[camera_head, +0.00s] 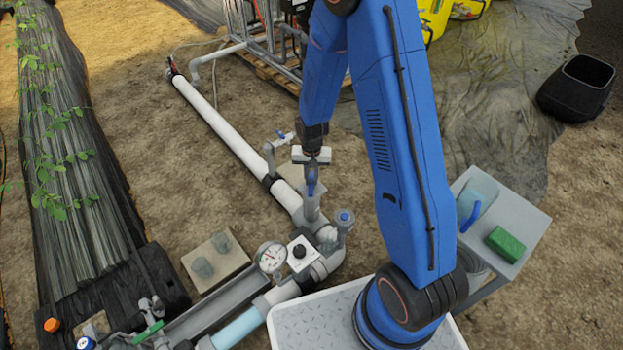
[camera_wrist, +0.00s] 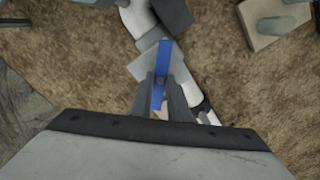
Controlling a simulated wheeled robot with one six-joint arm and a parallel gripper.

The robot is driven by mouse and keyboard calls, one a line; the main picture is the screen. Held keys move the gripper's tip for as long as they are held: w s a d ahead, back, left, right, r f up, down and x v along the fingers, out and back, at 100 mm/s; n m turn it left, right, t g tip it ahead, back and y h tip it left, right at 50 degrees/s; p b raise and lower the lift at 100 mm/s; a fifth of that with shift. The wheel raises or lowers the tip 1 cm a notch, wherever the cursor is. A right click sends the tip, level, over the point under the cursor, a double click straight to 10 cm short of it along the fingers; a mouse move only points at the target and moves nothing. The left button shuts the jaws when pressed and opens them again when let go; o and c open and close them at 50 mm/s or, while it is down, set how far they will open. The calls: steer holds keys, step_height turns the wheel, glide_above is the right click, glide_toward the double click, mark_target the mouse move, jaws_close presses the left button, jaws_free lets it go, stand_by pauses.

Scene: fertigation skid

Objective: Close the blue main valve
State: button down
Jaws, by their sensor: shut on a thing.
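The blue main valve handle (camera_head: 311,186) stands over the white pipe at the middle of the head view, on a grey valve body (camera_head: 311,208). It is a flat blue bar. In the wrist view the blue handle (camera_wrist: 163,68) runs nearly up and down the picture, at a slant to the pipe below it. My gripper (camera_head: 311,172) points down at it from above. In the wrist view my gripper (camera_wrist: 160,95) has one finger on each side of the handle and is shut on it. The fingers hide part of the handle's lower end.
A smaller valve with a blue lever (camera_head: 283,135) stands just behind, and a blue-capped fitting (camera_head: 344,217) just in front. A pressure gauge (camera_head: 272,257) and a white box with a black knob (camera_head: 300,251) are close by. A grey side table (camera_head: 525,222) stands right.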

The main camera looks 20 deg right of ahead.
mark_target(311, 182)
steer(key=m, duration=0.4)
steer(key=shift+m, duration=0.3)
steer(key=shift+s+m, duration=0.1)
steer(key=shift+m, duration=2.2)
steer(key=c, duration=1.7)
jaws_free()
steer(key=shift+r, duration=0.1)
step_height(311, 182, up, 17)
steer(key=shift+r, duration=0.1)
